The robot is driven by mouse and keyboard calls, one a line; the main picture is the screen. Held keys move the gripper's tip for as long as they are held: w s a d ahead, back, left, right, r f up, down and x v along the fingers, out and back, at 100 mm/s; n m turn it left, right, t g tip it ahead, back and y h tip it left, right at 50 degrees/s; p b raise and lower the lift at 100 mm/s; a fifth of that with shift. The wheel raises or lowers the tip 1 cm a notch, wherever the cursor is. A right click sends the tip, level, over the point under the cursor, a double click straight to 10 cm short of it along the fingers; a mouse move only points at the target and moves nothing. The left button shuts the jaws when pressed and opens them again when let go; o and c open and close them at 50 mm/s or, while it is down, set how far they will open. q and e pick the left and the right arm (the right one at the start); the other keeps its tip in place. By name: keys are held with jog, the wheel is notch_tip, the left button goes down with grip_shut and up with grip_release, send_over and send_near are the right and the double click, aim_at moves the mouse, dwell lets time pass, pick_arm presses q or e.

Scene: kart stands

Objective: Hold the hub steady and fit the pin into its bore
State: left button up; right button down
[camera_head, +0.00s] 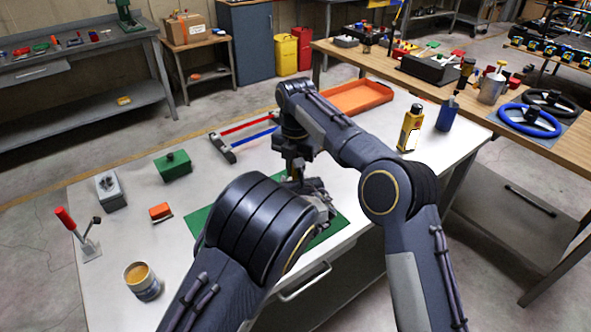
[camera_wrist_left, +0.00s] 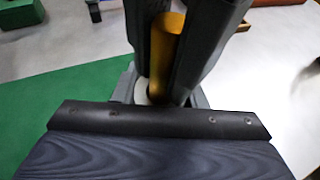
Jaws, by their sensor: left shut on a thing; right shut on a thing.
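My left gripper (camera_wrist_left: 180,50) is shut on a brass-coloured cylinder (camera_wrist_left: 167,42) in the left wrist view. I cannot tell whether this piece is the hub or the pin. In the head view the left gripper (camera_head: 322,198) is low over the green mat (camera_head: 325,232), mostly hidden by my left arm. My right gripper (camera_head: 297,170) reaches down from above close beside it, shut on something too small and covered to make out. The bore is hidden, and I cannot tell whether the two held pieces touch.
On the white table are an orange tray (camera_head: 359,97), a yellow bottle (camera_head: 411,128), a blue cup (camera_head: 447,116), a rack with red and blue rods (camera_head: 245,136), a green box (camera_head: 173,166) and a tin (camera_head: 142,281).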

jog(key=shift+r, duration=0.6)
dwell(0.9)
jog(key=shift+f, duration=0.95)
jog(key=c, duration=1.3)
grip_release()
pick_arm(q)
jog(key=shift+a, duration=0.1)
pick_arm(e)
jog(key=shift+o, duration=0.2)
jog(key=shift+f, duration=0.1)
pick_arm(q)
jog(key=shift+a, duration=0.1)
pick_arm(e)
jog(key=shift+d, duration=0.15)
pick_arm(q)
jog(key=shift+d, duration=0.2)
pick_arm(e)
jog(key=r, duration=0.8)
jog(key=shift+a, duration=0.35)
pick_arm(q)
jog(key=o, duration=1.3)
